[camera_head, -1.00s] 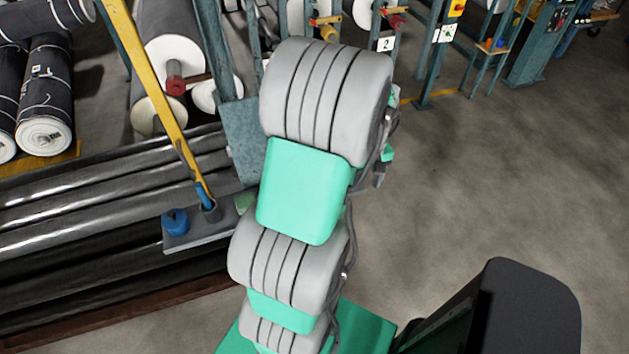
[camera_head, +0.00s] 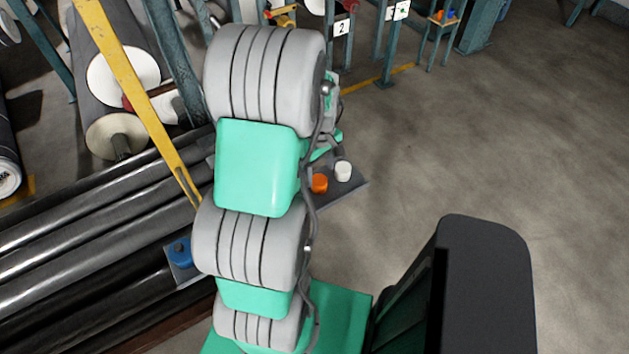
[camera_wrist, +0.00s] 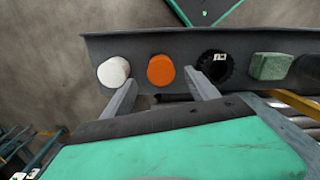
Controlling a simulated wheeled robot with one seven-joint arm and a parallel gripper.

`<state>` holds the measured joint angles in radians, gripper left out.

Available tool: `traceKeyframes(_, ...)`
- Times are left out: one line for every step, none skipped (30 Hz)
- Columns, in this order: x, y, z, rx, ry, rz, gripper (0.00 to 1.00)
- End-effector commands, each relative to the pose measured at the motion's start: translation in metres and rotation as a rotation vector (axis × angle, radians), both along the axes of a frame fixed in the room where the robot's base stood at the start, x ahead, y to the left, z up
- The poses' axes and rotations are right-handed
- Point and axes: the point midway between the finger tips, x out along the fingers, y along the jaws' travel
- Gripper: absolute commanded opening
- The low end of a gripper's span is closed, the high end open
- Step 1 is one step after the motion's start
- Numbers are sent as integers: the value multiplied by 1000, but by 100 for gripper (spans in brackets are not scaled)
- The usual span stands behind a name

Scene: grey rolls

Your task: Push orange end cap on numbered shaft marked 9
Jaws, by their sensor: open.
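The orange end cap (camera_wrist: 160,70) stands on a dark grey ledge, with a white cap to its left and a black ring to its right in the wrist view. My gripper (camera_wrist: 159,82) is open and empty, its two grey fingers apart on either side of the orange cap in the picture. I cannot tell whether they touch it. In the head view the orange cap (camera_head: 319,184) shows right of my arm, which hides most of the gripper. I cannot make out a shaft marked 9; a plate marked 2 (camera_head: 341,28) is at the top.
The ledge (camera_wrist: 120,47) also bears the white cap (camera_wrist: 113,72), the black ring (camera_wrist: 215,66) and a green block (camera_wrist: 270,66). A blue item (camera_head: 180,252) is left of my arm. A yellow bar (camera_head: 135,95) slants nearby. Open floor (camera_head: 480,150) lies right.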

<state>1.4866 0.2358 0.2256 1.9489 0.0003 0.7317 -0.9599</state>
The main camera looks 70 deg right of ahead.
Motion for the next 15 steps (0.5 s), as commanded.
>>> traceKeyframes(1, 1, -5, 4, 0, 4, 68)
traceKeyframes(1, 2, -10, 6, 0, 5, 68)
traceKeyframes(1, 2, -18, 6, 0, 6, 68)
traceKeyframes(0, 2, -23, 6, 0, 6, 68)
traceKeyframes(0, 2, -30, 7, 0, 6, 68)
traceKeyframes(0, 1, -37, 5, 1, 6, 68)
traceKeyframes(0, 2, -41, 5, 1, 6, 68)
traceKeyframes(0, 1, -44, 4, 0, 6, 68)
traceKeyframes(0, 1, -47, 2, 0, 5, 68)
traceKeyframes(0, 1, -49, 1, 0, 5, 68)
traceKeyframes(0, 0, -49, 1, -1, 5, 68)
traceKeyframes(0, 0, -49, 0, 0, 4, 68)
traceKeyframes(0, 0, -49, 0, 0, 4, 68)
traceKeyframes(-1, 0, -49, 0, 0, 4, 68)
traceKeyframes(-1, 0, -49, 0, 0, 3, 68)
